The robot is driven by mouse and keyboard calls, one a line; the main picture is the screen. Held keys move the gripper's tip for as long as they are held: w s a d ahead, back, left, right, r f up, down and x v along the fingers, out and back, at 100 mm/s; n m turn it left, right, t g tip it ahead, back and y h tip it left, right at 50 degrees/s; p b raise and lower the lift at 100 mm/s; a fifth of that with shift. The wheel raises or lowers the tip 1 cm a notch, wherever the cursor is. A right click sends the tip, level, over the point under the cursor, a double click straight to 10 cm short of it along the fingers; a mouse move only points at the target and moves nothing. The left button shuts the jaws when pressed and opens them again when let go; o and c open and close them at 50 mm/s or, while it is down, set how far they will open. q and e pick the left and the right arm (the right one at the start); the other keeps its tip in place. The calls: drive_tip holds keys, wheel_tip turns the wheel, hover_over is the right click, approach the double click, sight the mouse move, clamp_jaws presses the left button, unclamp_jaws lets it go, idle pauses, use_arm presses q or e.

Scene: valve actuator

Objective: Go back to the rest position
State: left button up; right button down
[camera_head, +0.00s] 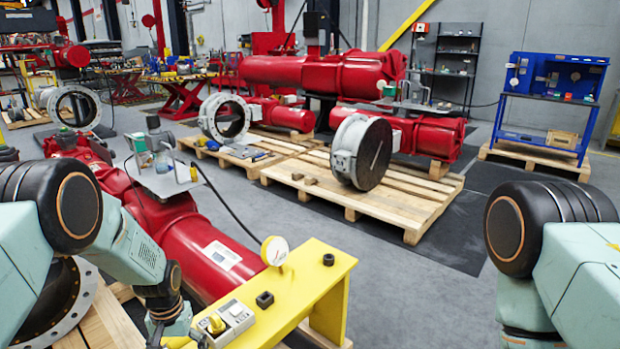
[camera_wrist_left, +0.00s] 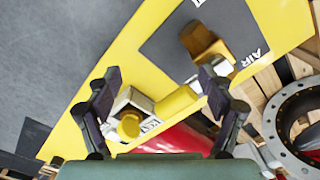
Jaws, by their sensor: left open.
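My left gripper (camera_head: 170,322) is at the lower left of the head view, over the near end of a yellow bench (camera_head: 315,272). In the left wrist view its two dark fingers (camera_wrist_left: 160,88) stand apart with nothing between their tips. A grey-white box with a yellow knob (camera_wrist_left: 129,124) shows between and behind the fingers. This box (camera_head: 232,318) also shows just right of the gripper in the head view. My right arm shows at the right edge, but its gripper is out of frame.
A pressure gauge (camera_head: 274,251) stands on the bench beside a red actuator (camera_head: 205,248). A yellow fitting (camera_wrist_left: 205,42) sits on a dark plate marked AIR. Pallets (camera_head: 400,205) with red actuators and a blue stand (camera_head: 545,110) are farther back. Grey floor is clear at centre.

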use_arm(q)
drive_tip(key=s+m, duration=0.1)
drive_tip(key=m, duration=0.1)
drive_tip(key=s+m, duration=0.1)
drive_tip(key=m, duration=0.1)
drive_tip(key=shift+s+a+f, duration=0.1)
drive_tip(key=shift+s+a, duration=0.05)
drive_tip(key=shift+s, duration=0.15)
drive_tip(key=s+m, duration=0.1)
drive_tip(key=m, duration=0.1)
drive_tip(key=s+a+m+b, duration=0.1)
drive_tip(key=m, duration=0.1)
drive_tip(key=shift+s, duration=0.15)
drive_tip(key=shift+s+a+m, duration=0.1)
drive_tip(key=shift+a+m, duration=0.05)
drive_tip(key=shift+m, duration=0.35)
drive_tip(key=shift+r, duration=0.45)
drive_tip(key=shift+f, duration=0.1)
